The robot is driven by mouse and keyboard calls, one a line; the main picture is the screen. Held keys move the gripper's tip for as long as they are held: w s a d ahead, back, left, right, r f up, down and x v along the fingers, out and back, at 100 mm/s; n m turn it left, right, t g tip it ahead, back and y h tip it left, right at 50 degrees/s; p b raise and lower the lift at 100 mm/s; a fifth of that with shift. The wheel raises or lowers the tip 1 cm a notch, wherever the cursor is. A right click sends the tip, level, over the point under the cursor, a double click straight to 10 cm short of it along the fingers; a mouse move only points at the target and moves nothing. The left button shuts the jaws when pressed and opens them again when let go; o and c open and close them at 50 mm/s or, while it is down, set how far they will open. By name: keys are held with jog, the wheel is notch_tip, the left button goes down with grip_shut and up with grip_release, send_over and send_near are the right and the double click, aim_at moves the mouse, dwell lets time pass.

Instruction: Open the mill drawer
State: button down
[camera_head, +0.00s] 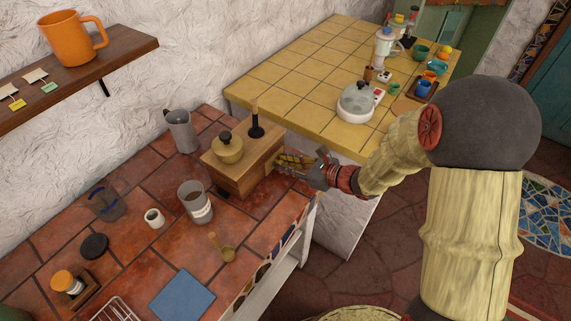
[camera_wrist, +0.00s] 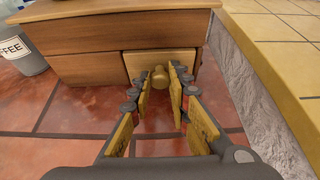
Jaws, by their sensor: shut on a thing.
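In the wrist view the mill's wooden body (camera_wrist: 85,62) fills the upper left. The mill drawer (camera_wrist: 136,62) has a pale wood front with a round brass knob (camera_wrist: 159,77). My gripper (camera_wrist: 161,82) has its fingers on both sides of the knob and is shut on it. In the head view my gripper (camera_head: 284,163) is at the mill's right side, hiding the drawer. The drawer front looks about flush with the body.
A tin cup labelled COFFEE (camera_head: 195,203), a brass scoop (camera_head: 224,253) and a grey pitcher (camera_head: 181,131) stand near the mill. A yellow tiled counter (camera_head: 290,75) rises close on the right. Red tile is bare before the drawer.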

jog(key=shift+d, duration=0.1)
jog(key=s+d, duration=0.1)
jog(key=d, duration=0.1)
jog(key=s+d+p, duration=0.1)
jog(key=s+d, duration=0.3)
jog(key=d, duration=0.1)
jog(key=shift+s+r, duration=0.1)
jog(key=shift+s+d+p, duration=0.3)
jog(key=shift+s+d, duration=0.1)
jog(key=shift+s, duration=0.05)
jog(key=c, duration=1.7)
grip_release()
jog(key=v, duration=1.2)
